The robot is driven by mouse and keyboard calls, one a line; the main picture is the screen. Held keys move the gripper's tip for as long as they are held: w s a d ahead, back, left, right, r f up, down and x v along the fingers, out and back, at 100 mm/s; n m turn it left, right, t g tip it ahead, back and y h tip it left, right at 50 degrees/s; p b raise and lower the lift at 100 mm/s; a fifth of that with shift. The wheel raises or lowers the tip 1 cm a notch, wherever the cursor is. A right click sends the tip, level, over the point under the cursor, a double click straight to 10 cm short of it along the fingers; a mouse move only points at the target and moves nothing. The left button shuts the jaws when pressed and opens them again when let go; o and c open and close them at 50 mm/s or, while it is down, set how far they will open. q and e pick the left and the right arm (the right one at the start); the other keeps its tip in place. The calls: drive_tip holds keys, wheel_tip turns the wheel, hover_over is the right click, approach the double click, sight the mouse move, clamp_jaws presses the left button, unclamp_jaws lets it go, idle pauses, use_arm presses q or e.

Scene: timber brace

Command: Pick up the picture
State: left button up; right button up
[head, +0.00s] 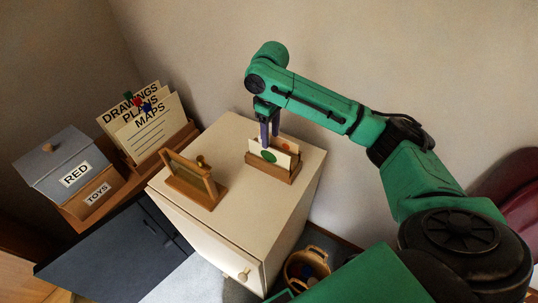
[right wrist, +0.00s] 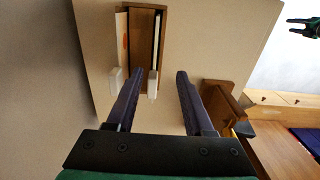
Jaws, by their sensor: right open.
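White picture cards stand upright in a small wooden holder (head: 272,175) on the cream cabinet. In the head view, my right gripper (head: 269,134) points down just above and behind the cards; contact cannot be told.
A wooden frame on a stand (head: 189,182) is left of the holder on the cabinet top (head: 230,135). Left are a grey-lidded RED box (head: 70,170) and an upright file rack (head: 150,125). A basket (head: 305,262) is below. The wall (head: 200,60) is close behind.

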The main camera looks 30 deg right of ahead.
sight(269, 155)
drive_tip(key=f, duration=0.2)
drive_tip(key=w+f+p, duration=0.1)
drive_tip(key=f, duration=0.3)
drive_tip(key=shift+w+d+f, duration=0.1)
drive_tip(key=shift+w, duration=0.3)
drive_tip(key=shift+s+f, duration=0.15)
drive_tip(key=shift+c, duration=0.6)
clamp_jaws()
use_arm(q)
drive_tip(key=w, duration=0.1)
drive_tip(key=w+r, duration=0.1)
drive_tip(key=w, duration=0.1)
drive_tip(key=shift+w+r, duration=0.1)
drive_tip(key=shift+r, duration=0.15)
drive_tip(key=shift+w, duration=0.1)
